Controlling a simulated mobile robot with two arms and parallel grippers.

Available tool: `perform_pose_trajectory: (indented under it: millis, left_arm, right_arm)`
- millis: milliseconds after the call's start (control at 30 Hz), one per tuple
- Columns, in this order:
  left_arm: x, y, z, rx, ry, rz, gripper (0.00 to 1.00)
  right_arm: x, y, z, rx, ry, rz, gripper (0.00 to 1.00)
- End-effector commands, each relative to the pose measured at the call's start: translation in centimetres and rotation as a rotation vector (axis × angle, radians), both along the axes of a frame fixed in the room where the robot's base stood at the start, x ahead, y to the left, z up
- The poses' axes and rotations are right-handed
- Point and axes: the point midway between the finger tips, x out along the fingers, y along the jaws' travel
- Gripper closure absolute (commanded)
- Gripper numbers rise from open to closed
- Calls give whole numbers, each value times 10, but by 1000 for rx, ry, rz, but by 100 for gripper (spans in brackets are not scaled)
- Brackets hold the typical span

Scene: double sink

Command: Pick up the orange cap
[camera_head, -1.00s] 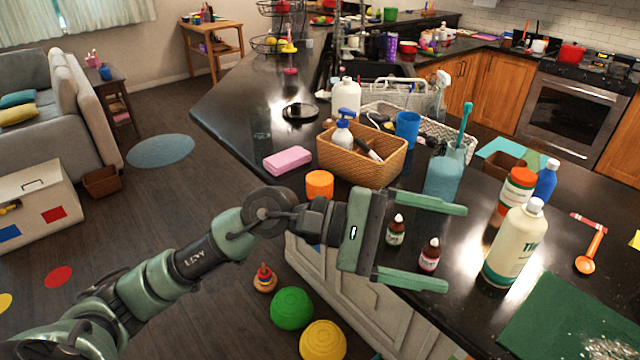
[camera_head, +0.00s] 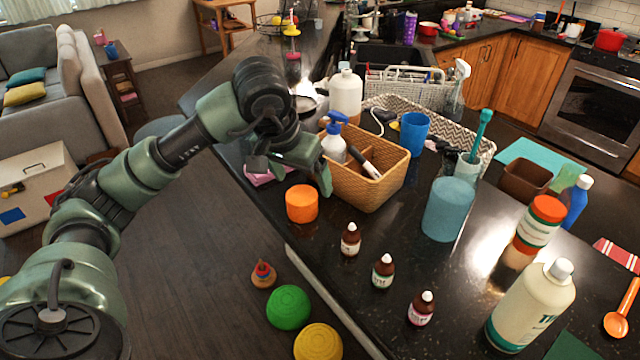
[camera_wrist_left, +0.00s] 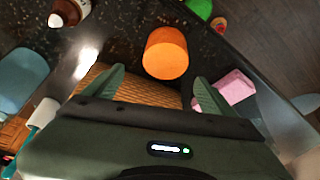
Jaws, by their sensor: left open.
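The orange cap (camera_head: 301,204) stands on the dark counter near its left edge, in front of the wicker basket (camera_head: 375,180). In the left wrist view the orange cap (camera_wrist_left: 166,53) lies just beyond the fingertips, roughly midway between them. My left gripper (camera_head: 292,182) is open and empty, behind the cap and pointing down toward the counter. Its two green fingers (camera_wrist_left: 160,80) show apart in the wrist view, and neither appears to touch the cap. My right gripper is not in view.
A pink block (camera_head: 262,175) lies behind the cap, partly hidden by my gripper. Several small brown bottles, one nearest the cap (camera_head: 351,240), stand to its right. A blue-topped spray bottle (camera_head: 334,146) stands in the basket. The counter just in front of the cap is clear.

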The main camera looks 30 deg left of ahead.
Motion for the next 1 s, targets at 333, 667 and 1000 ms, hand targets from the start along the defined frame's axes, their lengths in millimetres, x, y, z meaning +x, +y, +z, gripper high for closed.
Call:
perform_pose_trajectory:
  millis: [333,667,1000]
  left_arm:
    - [8,3,-26,7,4,2,14]
    - [15,6,-66,3,6,2,14]
    - [19,6,-76,5,0,1,14]
  right_arm:
    - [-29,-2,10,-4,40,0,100]
    - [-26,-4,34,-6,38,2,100]
    - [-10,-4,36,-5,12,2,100]
